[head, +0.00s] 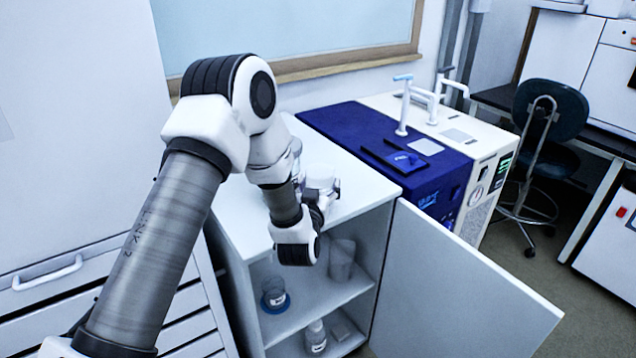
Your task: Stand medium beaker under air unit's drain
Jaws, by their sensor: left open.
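My left arm reaches in from the left over a small white cabinet. My left gripper (324,203) is at the cabinet's top front edge, partly hidden by its own wrist; it is open. Behind it, white and clear vessels (320,176) stand on the cabinet top, partly covered by my arm. Inside the open cabinet, a clear beaker (342,258) stands on the upper shelf, and a smaller glass vessel (274,290) sits on a blue round base. I cannot tell which beaker is the medium one. No air unit's drain can be made out. My right gripper is out of view.
The cabinet door (455,285) stands wide open to the right. A bottle (315,335) is on the lower shelf. A blue and white machine (400,150) with white spouts stands behind the door. A chair (548,125) is at the right, with some clear floor before it.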

